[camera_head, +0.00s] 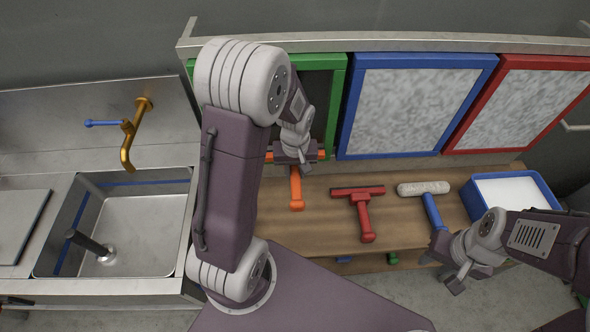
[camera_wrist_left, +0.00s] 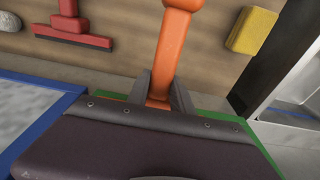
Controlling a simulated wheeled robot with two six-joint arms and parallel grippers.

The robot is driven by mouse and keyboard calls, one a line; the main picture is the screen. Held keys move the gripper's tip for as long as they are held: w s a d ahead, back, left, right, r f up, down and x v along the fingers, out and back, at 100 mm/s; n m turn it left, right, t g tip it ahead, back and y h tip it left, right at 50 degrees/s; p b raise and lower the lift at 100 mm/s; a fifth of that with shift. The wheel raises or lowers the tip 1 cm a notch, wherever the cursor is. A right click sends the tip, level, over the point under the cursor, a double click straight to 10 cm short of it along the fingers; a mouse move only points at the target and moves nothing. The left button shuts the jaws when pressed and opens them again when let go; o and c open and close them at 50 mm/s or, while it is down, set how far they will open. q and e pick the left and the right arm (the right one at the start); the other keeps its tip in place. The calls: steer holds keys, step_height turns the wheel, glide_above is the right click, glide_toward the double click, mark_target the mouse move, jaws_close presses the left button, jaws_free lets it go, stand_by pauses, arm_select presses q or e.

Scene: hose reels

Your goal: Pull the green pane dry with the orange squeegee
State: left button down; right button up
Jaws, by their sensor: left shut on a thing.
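The orange squeegee (camera_head: 296,190) is at the foot of the green pane, its handle pointing down over the wooden shelf. My left gripper (camera_head: 294,163) is shut on it; in the left wrist view the orange handle (camera_wrist_left: 173,40) runs between the two fingers (camera_wrist_left: 160,92). Bits of its orange crosspiece show on both sides of the gripper. The green pane (camera_head: 341,85) has a green frame and a dark surface, without the pale mottling of its neighbours. My left arm hides much of it. My right gripper (camera_head: 441,275) is open and empty, near the shelf's front edge.
A blue-framed pane (camera_head: 412,105) and a red-framed pane (camera_head: 520,100) are mottled white. On the shelf (camera_head: 330,210) lie a red squeegee (camera_head: 363,208), a roller (camera_head: 428,195) and a blue tub (camera_head: 510,190). A yellow sponge (camera_wrist_left: 252,30) shows in the wrist view. A sink (camera_head: 140,230) is left.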

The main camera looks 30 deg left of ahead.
mark_target(297, 194)
arm_select(q)
step_height(297, 194, down, 2)
steer(key=shift+b, duration=0.45)
steer(key=shift+r, duration=0.1)
steer(key=shift+s+d+b, duration=0.1)
steer(key=shift+s+d, duration=0.5)
steer(key=shift+s, duration=0.4)
steer(key=shift+s+d+b, duration=0.15)
steer(key=shift+s+d, duration=0.5)
steer(key=shift+s, duration=0.35)
steer(key=shift+s+d+b, duration=0.1)
steer(key=shift+s+d, duration=0.5)
steer(key=shift+s, duration=0.4)
